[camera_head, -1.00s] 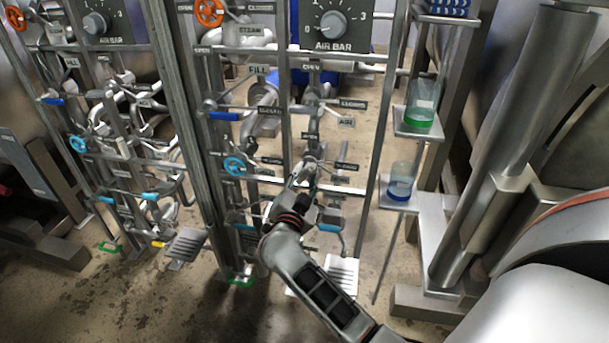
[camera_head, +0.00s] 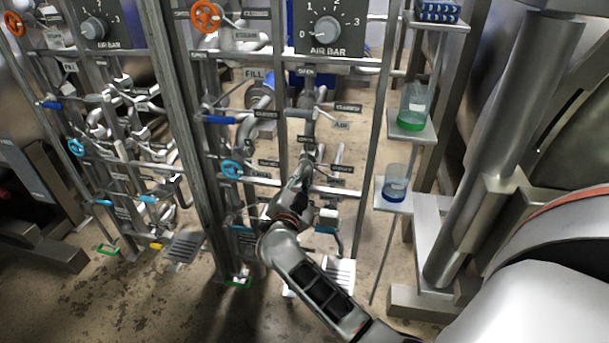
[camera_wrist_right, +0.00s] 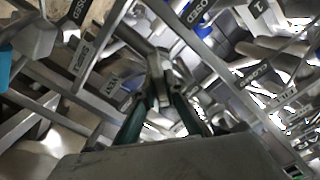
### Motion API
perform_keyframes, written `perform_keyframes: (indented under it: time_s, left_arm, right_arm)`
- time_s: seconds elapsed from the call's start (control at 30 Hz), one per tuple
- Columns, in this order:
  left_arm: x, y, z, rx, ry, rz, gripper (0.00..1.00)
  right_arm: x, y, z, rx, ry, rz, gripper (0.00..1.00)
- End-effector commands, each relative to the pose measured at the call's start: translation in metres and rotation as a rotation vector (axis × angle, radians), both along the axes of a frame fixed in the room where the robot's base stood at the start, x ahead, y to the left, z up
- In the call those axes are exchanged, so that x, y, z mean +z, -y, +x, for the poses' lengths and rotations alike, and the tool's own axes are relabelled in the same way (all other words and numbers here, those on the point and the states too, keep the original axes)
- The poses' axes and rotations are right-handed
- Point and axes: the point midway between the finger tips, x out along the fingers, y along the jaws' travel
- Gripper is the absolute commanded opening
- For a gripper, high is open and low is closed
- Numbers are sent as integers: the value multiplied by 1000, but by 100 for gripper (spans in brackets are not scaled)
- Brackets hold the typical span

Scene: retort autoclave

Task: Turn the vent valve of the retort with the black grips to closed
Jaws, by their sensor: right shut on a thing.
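My right gripper (camera_head: 304,184) reaches into the lower part of the nearer valve panel. In the right wrist view its two dark green fingers (camera_wrist_right: 163,108) are shut on a grey metal valve handle (camera_wrist_right: 158,68). A VENT label (camera_wrist_right: 109,82) is beside this handle, so it appears to be the vent valve's. The hand hides most of the handle in the head view. The handle's exact angle and the colour of its grip cannot be told. My left gripper is not in view.
A blue-gripped lever (camera_head: 221,119) and a light blue handwheel (camera_head: 231,169) are left of the hand. An orange handwheel (camera_head: 206,17) and the AIR BAR dial (camera_head: 327,29) are above. Cups stand on small shelves (camera_head: 411,130) to the right. Pipes and rails crowd the hand.

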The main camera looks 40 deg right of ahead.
Motion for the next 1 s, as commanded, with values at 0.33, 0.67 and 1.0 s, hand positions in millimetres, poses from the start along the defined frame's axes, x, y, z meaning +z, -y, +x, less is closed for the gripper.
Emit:
perform_keyframes:
  time_s: [0.33,0.67,1.0]
  left_arm:
    - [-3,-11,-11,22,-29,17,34]
    - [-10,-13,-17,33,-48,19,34]
    - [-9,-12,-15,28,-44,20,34]
  right_arm:
    - [4,-1,0,2,197,171,0]
    - [-3,0,-2,1,427,370,0]
    - [-5,0,-2,1,611,527,0]
